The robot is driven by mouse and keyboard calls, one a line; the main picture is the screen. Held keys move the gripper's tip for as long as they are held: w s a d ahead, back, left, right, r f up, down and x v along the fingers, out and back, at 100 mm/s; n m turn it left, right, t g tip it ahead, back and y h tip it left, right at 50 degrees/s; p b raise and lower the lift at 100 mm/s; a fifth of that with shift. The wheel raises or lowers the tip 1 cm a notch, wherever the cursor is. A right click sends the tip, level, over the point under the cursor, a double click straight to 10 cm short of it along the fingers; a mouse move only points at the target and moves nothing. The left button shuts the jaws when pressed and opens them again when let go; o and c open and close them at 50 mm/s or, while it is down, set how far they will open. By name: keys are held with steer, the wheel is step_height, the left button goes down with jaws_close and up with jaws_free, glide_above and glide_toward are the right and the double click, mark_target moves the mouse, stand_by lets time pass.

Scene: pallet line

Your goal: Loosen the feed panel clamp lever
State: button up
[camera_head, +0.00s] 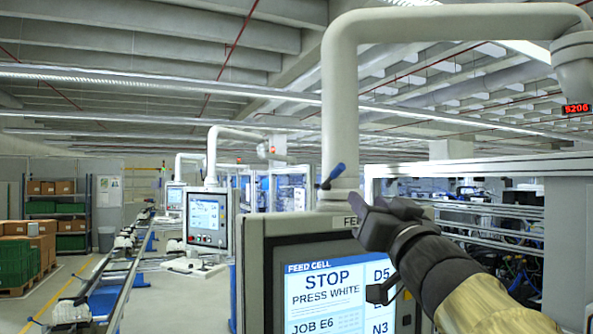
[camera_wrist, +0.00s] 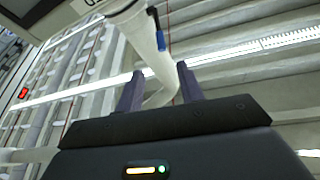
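The feed panel (camera_head: 256,270) stands in front, its screen reading FEED CELL, STOP and PRESS WHITE. It hangs from a thick pale post. The clamp lever (camera_head: 333,176), with a blue handle, sits on the post just above the panel and is tilted. My gripper (camera_head: 366,222) is right of and below the lever in the head view, in front of the panel's top edge. In the wrist view, my gripper's two fingers (camera_wrist: 158,85) are apart with nothing held between them. The blue lever (camera_wrist: 160,35) shows beyond and above the fingertips, beside the post.
The pale post (camera_head: 340,110) rises from the panel and bends right overhead. A second panel (camera_head: 208,220) stands farther back left. A conveyor rail (camera_head: 115,285) runs along the left, with stacked crates (camera_head: 15,262) beyond. Machinery frames fill the right.

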mark_target(339, 173)
steer(key=p+x, duration=0.8)
steer(key=x, duration=0.9)
steer(key=shift+w+r, duration=0.1)
steer(key=shift+w, duration=0.05)
steer(key=shift+w+a, duration=0.1)
steer(key=c, duration=0.5)
jaws_close()
